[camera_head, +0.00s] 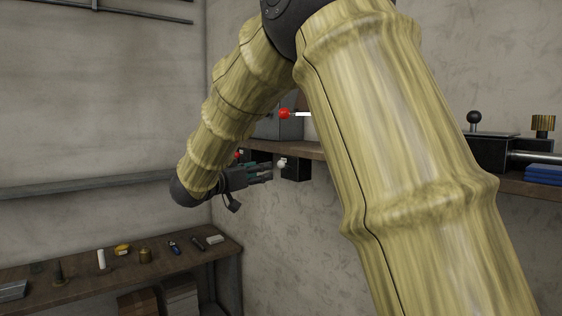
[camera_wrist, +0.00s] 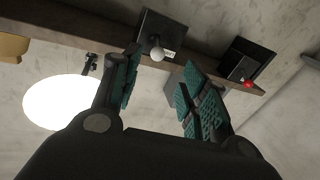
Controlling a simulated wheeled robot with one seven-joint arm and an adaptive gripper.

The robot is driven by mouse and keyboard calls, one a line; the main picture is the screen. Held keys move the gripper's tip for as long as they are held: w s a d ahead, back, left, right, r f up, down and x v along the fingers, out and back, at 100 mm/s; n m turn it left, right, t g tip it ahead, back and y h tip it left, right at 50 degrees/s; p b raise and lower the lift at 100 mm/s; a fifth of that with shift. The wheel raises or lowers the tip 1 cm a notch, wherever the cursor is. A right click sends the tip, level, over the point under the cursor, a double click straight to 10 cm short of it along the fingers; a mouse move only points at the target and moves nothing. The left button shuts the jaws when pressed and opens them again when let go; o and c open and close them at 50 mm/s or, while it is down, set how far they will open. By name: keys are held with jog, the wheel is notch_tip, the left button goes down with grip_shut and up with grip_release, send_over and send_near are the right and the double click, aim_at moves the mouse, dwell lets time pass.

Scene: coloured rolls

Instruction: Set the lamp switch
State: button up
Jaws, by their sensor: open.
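Two dark switch boxes are fixed along the shelf edge. One has a white-knobbed lever (camera_head: 282,163); in the wrist view its white knob (camera_wrist: 157,54) shows ahead of and between the fingertips. The other has a red knob (camera_wrist: 247,84), to the right in the wrist view and partly hidden behind my arm in the head view (camera_head: 237,155). I cannot tell which one is the lamp switch. My gripper (camera_head: 268,177) is open and empty, just left of the white-knobbed box in the head view. Its two teal-padded fingers (camera_wrist: 160,72) show apart, with no clear contact with the knob.
The wooden shelf (camera_head: 312,149) carries a grey box with a red-tipped lever (camera_head: 285,113). A bright white oval (camera_wrist: 67,101) shows left of the fingers. A low workbench (camera_head: 80,265) with several small items stands at left. My arm hides the middle.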

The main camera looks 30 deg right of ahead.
aim_at(279, 164)
jog(key=p+x, duration=0.1)
jog(key=x, duration=0.2)
jog(key=p+x, duration=0.1)
jog(key=x, duration=0.2)
jog(key=r+p+x, duration=0.1)
jog(key=p+x, duration=0.1)
jog(key=x, duration=0.1)
jog(key=shift+d, duration=0.15)
jog(key=shift+w+d+f, duration=0.2)
jog(key=shift+d, duration=0.5)
grip_shut()
